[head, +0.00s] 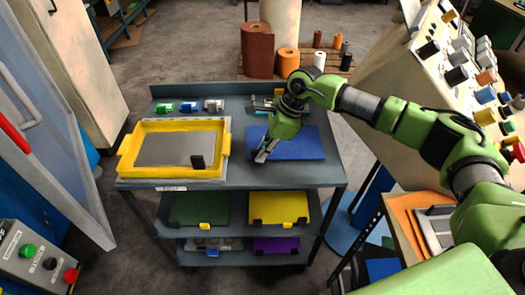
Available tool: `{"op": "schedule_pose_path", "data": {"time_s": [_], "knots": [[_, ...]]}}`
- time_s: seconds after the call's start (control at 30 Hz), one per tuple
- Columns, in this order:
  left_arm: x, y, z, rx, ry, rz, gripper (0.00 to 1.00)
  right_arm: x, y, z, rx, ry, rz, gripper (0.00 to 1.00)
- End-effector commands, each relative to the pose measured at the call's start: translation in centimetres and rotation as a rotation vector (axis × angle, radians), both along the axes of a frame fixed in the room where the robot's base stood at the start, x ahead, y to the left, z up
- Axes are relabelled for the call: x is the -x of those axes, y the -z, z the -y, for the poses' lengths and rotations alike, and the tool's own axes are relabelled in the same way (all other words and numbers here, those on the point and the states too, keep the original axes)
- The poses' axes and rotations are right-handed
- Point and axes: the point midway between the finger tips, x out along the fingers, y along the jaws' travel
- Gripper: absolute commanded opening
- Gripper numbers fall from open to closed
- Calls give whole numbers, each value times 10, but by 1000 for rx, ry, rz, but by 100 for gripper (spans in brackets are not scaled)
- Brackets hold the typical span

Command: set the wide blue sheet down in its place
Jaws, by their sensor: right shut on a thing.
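The wide blue sheet (301,147) is at the right half of the cart's top shelf (240,105). It appears flat, lying on or just over the surface; I cannot tell if there is a gap. My right gripper (264,155) reaches down from the right and is shut on the sheet at its left side. The gripper and wrist cover part of the sheet's left edge. My left gripper is not in view.
A yellow frame (127,146) around a grey plate (177,148) fills the cart top's left half, with small green and blue blocks behind it. Lower shelves hold green (198,208), yellow (279,207) and purple (277,245) sheets. A control console (392,75) stands at right.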

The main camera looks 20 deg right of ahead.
Motion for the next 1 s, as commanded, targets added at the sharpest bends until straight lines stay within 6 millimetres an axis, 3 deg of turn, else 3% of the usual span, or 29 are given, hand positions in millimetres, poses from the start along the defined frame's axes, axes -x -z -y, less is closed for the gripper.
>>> {"op": "schedule_pose_path", "data": {"time_s": [0.8, 0.83, 0.9, 1.0], "knots": [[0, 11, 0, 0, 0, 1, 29, 0, 12, 0, -1, -1, 2, 0], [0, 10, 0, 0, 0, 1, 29, 0, 11, 0, -1, -1, 2, 14], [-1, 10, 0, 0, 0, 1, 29, 0, 10, 0, -1, 0, 1, 29], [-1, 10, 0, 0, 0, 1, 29, 0, 11, 0, -1, 0, 1, 29]]}}
